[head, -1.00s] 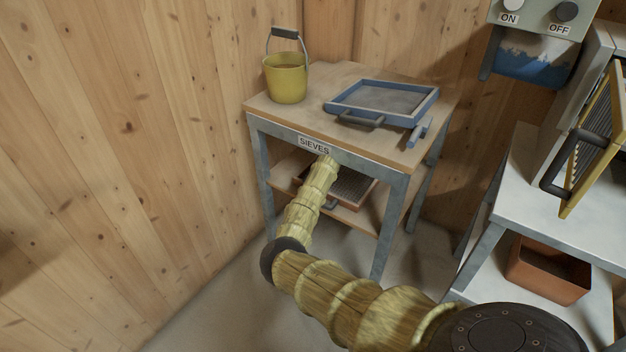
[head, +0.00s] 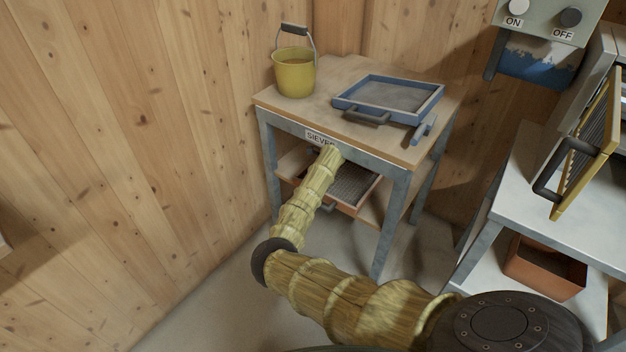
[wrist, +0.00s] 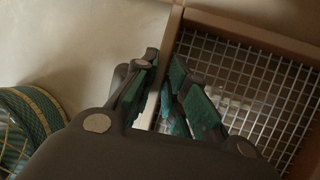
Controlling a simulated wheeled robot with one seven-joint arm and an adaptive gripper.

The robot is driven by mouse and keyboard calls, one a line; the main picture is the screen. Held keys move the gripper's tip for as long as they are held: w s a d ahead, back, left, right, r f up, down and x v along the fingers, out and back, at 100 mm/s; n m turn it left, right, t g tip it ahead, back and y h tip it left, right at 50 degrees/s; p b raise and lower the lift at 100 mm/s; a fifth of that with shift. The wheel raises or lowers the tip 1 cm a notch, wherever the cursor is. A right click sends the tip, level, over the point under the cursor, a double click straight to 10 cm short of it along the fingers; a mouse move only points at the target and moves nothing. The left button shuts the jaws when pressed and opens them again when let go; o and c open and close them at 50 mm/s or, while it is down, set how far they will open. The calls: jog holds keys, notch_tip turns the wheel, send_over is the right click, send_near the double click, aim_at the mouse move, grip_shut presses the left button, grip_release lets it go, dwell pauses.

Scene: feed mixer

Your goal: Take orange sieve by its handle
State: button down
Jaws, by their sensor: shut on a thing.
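The orange sieve (head: 371,196) is at the lower shelf of the grey table labelled SIEVES, with its wire mesh facing up. My arm hides its left part in the head view. In the wrist view its brown-orange frame (wrist: 240,30) and mesh fill the right side. In the head view the gripper is hidden behind my arm and the tabletop.
The tabletop (head: 330,105) above holds a yellow bucket (head: 294,77) and a blue sieve (head: 390,97). Table legs flank the shelf. Floor in front is clear.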

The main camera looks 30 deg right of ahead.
jog(key=c, duration=1.4)
grip_release()
jog(key=shift+s+a+f, duration=0.15)
jog(key=shift+s+f, duration=0.05)
jog(key=shift+f, duration=0.25)
jog(key=shift+s+a+f, duration=0.15)
jog(key=shift+f, duration=0.25)
jog(key=shift+o, duration=0.2)
jog(key=shift+d+f, duration=0.1)
jog(key=shift+f, duration=0.05)
jog(key=shift+w+d+r, duration=0.2)
jog(key=shift+d+r, duration=0.05)
jog(key=shift+r, duration=0.2)
jog(key=shift+s+d+r, duration=0.1)
jog(key=shift+d+r, duration=0.1)
jog(key=shift+r, duration=0.25)
jog(key=shift+s+d+r, duration=0.55)
jog(key=shift+d+r, duration=0.1)
jog(key=shift+r, duration=0.25)
send_over(348, 192)
jog(key=shift+w, duration=0.1)
